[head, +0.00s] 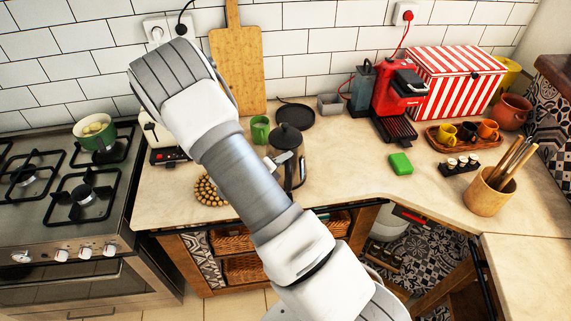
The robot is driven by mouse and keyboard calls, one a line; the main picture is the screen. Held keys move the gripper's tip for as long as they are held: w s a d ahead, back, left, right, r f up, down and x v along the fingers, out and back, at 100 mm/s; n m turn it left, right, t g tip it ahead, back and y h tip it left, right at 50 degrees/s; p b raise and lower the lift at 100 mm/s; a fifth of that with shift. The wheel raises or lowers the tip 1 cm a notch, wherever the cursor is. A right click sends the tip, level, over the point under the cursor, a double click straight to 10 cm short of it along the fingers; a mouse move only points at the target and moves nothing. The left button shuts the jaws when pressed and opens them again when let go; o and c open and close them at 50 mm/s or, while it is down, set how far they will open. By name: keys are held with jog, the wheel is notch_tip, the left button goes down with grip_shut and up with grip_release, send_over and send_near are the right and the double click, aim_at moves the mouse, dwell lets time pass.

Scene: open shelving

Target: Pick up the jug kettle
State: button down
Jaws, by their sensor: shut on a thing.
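The jug kettle (287,137) has a dark lid, a see-through body and a dark handle. It is upright at the middle of the counter, partly covered by my arm. I cannot tell whether its base touches the counter. My arm crosses the view from the lower right to the upper left and hides most of my gripper (284,158). A small pale part of my gripper shows against the kettle's side, shut on it. The fingertips themselves are hard to make out.
A beaded round mat (207,190) is at left. A green box (400,164) and red coffee machine (397,92) are at right. Counter between kettle and box is clear.

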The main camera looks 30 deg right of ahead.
jog(key=shift+w+r, duration=0.1)
jog(key=shift+r, duration=0.05)
jog(key=shift+r, duration=0.1)
dwell(0.3)
